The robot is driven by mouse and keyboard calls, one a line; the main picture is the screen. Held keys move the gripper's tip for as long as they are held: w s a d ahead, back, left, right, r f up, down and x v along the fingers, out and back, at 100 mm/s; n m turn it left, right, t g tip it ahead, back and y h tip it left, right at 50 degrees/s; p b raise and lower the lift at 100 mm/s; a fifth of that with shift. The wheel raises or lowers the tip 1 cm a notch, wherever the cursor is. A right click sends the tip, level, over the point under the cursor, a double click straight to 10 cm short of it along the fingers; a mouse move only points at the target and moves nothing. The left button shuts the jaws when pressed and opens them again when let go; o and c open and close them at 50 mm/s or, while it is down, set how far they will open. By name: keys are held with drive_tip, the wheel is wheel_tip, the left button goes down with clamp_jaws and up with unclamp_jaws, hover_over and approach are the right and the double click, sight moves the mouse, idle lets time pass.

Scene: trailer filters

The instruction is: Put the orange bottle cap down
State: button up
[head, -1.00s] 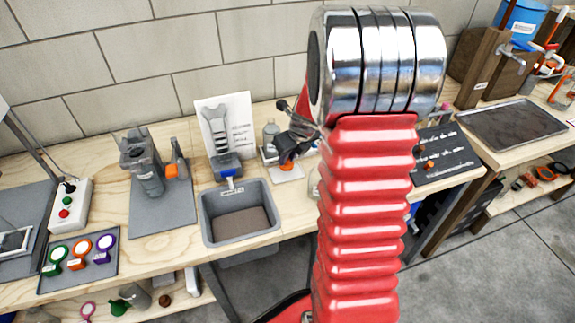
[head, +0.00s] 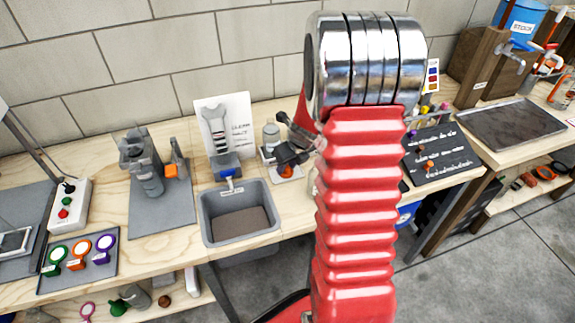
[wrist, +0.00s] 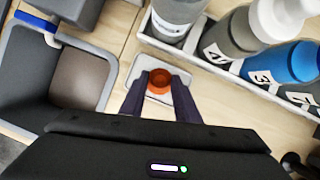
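The orange bottle cap (wrist: 160,82) is between the two fingertips of my gripper (wrist: 162,88) in the wrist view, with a finger against each side. My gripper appears shut on it. Below the cap is a small pale square pad (wrist: 184,78); I cannot tell whether the cap touches it. In the head view the cap (head: 287,172) shows as a small orange patch under my dark gripper (head: 290,158), over the pad on the workbench. My red arm hides part of the bench to the right.
A grey sink-like bin (head: 262,198) is just left of the pad. A clear bottle (head: 271,134) stands behind it. In the wrist view, a rack (wrist: 228,66) with numbered bottles, one blue (wrist: 283,62), is close on the right. A card with a wrench picture (head: 240,130) stands behind the bin.

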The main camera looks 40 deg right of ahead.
drive_tip(key=shift+o, duration=0.8)
drive_tip(key=shift+r, duration=0.1)
drive_tip(key=v, duration=1.2)
drive_tip(key=shift+a, duration=0.1)
drive_tip(key=s+a+r+n, duration=0.3)
drive_tip(key=a+r+n, duration=0.1)
drive_tip(key=a+n, duration=0.35)
drive_tip(key=s+a+r+n, duration=0.2)
drive_tip(key=a+r+n, duration=0.2)
drive_tip(key=a+n, duration=0.4)
drive_tip(key=s+a+r+n, duration=0.2)
drive_tip(key=s+a+n, duration=0.2)
drive_tip(key=n, duration=0.6)
drive_tip(key=s+a+r+n+t, duration=0.1)
drive_tip(key=s+a+n, duration=0.3)
drive_tip(key=s+n, duration=0.4)
drive_tip(key=r+n, duration=0.1)
drive_tip(key=n, duration=0.1)
drive_tip(key=shift+s+a+n, duration=0.3)
drive_tip(key=shift+a+n, duration=0.05)
